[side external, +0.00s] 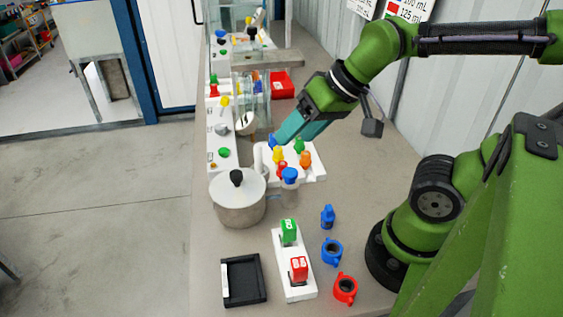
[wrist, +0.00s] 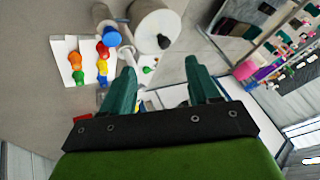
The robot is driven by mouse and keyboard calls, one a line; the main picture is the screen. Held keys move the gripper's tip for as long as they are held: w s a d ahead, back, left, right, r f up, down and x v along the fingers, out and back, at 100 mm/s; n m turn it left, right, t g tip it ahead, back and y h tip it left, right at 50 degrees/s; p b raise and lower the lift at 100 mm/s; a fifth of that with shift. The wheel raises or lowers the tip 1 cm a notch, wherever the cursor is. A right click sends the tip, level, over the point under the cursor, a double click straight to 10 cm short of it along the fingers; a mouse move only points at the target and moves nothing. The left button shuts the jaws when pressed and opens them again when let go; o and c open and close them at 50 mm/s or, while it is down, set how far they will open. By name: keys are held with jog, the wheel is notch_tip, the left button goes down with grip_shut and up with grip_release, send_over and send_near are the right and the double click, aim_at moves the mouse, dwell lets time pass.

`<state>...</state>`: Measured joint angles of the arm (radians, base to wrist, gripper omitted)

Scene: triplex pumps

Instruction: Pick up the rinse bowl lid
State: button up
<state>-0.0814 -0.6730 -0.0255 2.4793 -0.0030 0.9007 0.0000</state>
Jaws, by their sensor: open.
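A light round lid (side external: 243,184) with a black knob sits on the metal rinse bowl (side external: 240,210) at the left edge of the bench. In the wrist view the lid (wrist: 150,22) shows beyond my fingertips at the top, partly cut off by the frame edge. My gripper (side external: 286,138) has teal fingers and is up and to the right of the lid in the side view, above the white board with coloured pieces. The fingers are apart with nothing between them, also in the wrist view (wrist: 158,68).
A blue-capped jar (side external: 289,176) stands just right of the bowl. A white board (side external: 318,172) holds several coloured pieces. A black tray (side external: 262,296), a white holder (side external: 280,262) with green and red blocks, and blue and red rings (side external: 345,289) lie nearer the camera.

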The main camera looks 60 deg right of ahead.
jog(key=w+a+m+g, duration=0.2)
jog(key=w, duration=0.2)
jog(key=r+m+g+h, duration=0.2)
jog(key=m+g+h, duration=0.15)
jog(key=m, duration=2.15)
send_over(237, 172)
jog(key=shift+g+y, duration=0.45)
notch_tip(237, 172, down, 17)
jog(key=shift+s+r, duration=0.1)
jog(key=shift+r, duration=0.05)
grip_shut()
jog(key=shift+r, duration=0.15)
